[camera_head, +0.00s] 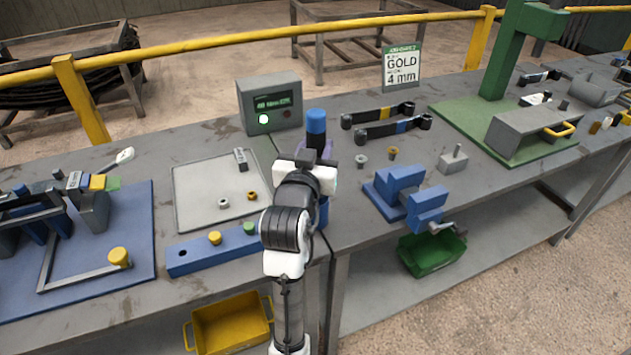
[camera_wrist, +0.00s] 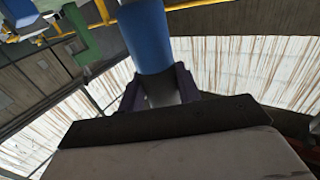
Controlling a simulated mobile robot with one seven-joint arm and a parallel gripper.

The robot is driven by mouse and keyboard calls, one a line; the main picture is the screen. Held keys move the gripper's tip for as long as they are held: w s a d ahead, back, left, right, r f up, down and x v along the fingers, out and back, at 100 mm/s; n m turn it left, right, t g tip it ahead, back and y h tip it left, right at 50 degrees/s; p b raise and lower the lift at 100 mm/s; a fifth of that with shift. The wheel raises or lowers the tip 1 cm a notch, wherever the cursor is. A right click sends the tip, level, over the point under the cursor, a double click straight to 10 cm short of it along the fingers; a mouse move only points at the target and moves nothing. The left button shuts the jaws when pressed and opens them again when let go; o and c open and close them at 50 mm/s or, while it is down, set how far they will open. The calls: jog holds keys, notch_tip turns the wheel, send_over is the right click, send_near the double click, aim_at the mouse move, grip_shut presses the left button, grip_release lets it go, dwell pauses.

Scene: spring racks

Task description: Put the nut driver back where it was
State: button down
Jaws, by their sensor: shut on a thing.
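The nut driver (camera_head: 316,122) has a blue handle and stands roughly upright above the bench in the head view. My gripper (camera_head: 317,148) is shut on it below the handle. In the wrist view the blue handle (camera_wrist: 146,35) rises between my dark purple fingers (camera_wrist: 160,90), with a grey metal part between them. The driver's lower end is hidden by my wrist and arm. A long blue block (camera_head: 195,258) lies at the bench's front edge, left of my arm. It has a dark hole at its left, then a yellow and a green cap.
A grey tray (camera_head: 190,205) holds small nuts and a grey piece. A display box (camera_head: 270,104) stands behind my gripper. Two torque wrenches (camera_head: 385,128), a blue vise (camera_head: 400,190) and small fittings lie to the right. A sign (camera_head: 402,66) reads "GOLD 4 mm".

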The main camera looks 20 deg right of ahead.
jog(key=shift+f, duration=4.5)
jog(key=c, duration=1.4)
grip_release()
jog(key=shift+f, duration=0.2)
jog(key=shift+c, duration=0.2)
jog(key=o, duration=0.4)
jog(key=shift+o, duration=0.2)
jog(key=shift+r, duration=0.15)
